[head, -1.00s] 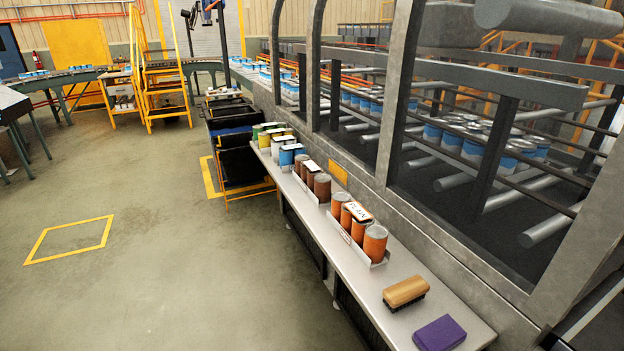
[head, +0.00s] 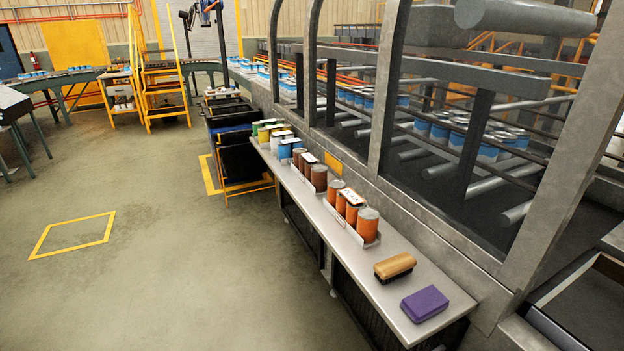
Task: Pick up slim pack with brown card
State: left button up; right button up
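A row of small can packs stands on the long grey ledge (head: 371,278). The pack of brown cans (head: 319,178) sits mid-row in a shallow pale tray, with a small card on top. The card's colour is too small to tell surely. The orange can pack (head: 367,226) is nearer, also with a card that has a dark orange edge and unreadable lettering. Blue (head: 286,152), yellow (head: 264,139) and green packs stand farther along, partly overlapping. Neither of my grippers is in view.
A wooden-backed brush (head: 394,265) and a purple block (head: 424,304) lie at the ledge's near end. A metal-framed roller conveyor with blue cans (head: 488,147) runs behind it. Black crates (head: 240,160) stand at the far end. Open floor lies left.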

aim_at(309, 170)
jog(key=k, duration=1)
jog(key=u, duration=0.6)
jog(key=i, duration=0.95)
jog(key=u, duration=0.5)
jog(key=i, duration=0.9)
jog(key=z, duration=1.15)
jog(key=i, duration=0.9)
jog(key=z, duration=1)
